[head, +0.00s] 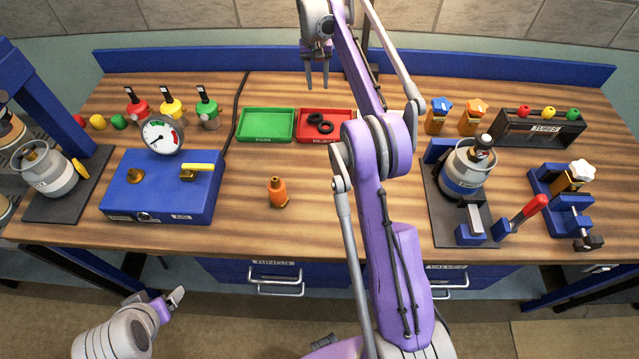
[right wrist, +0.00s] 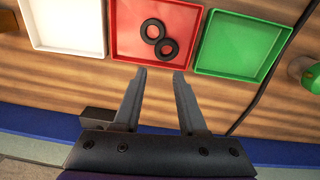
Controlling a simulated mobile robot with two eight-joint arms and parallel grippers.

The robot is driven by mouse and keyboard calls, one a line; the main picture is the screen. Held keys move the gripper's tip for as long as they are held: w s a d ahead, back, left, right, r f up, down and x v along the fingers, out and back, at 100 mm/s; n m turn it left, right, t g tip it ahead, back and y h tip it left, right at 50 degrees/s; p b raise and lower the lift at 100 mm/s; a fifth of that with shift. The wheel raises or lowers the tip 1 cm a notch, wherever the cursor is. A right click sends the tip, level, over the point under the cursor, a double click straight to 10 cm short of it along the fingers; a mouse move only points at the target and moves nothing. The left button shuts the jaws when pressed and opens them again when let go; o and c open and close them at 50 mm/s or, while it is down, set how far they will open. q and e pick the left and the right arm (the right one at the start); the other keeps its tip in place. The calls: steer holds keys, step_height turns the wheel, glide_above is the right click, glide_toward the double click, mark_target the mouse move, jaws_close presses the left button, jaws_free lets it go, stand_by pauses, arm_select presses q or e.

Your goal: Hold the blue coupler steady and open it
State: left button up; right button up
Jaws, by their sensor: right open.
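A small piece with a blue top and an orange lower part (head: 438,117) stands upright at the back right of the bench in the head view; it is the likeliest blue coupler, but I cannot be sure. A similar piece with an orange top (head: 473,119) stands beside it. My right gripper (head: 317,87) is open and empty, pointing down near the bench's back edge, well left of both. Its spread fingers also show in the right wrist view (right wrist: 160,76), by the red tray's edge. My left gripper (head: 176,297) is low at the left, in front of the bench and away from everything.
A red tray (head: 340,138) with two black rings lies beside a green tray (head: 264,138). An orange fitting (head: 278,192) stands mid-bench. A gas canister (head: 464,172), a blue clamp (head: 568,213) and a tube rack (head: 541,137) are at right. A blue gauge box (head: 160,195) is at left.

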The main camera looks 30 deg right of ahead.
steer(key=s+a+r+n+t, duration=0.1)
steer(key=s+a+r, duration=0.2)
steer(key=s+a, duration=0.35)
steer(key=s+a+r+n+t, duration=0.2)
steer(key=s+a+r, duration=0.1)
steer(key=s+a, duration=0.35)
steer(key=s+a+f+n+t, duration=0.1)
steer(key=s+a+f, duration=0.1)
steer(key=s+f, duration=0.2)
steer(key=s+a+f+t, duration=0.1)
steer(key=s+a+f, duration=0.1)
steer(key=s, duration=0.9)
steer(key=s+a+f+n+t, duration=0.1)
steer(key=s+a+f, duration=0.1)
steer(key=s+f, duration=0.3)
steer(key=s, duration=0.3)
steer(key=shift+a+f+n, duration=0.3)
steer(key=shift+a, duration=0.05)
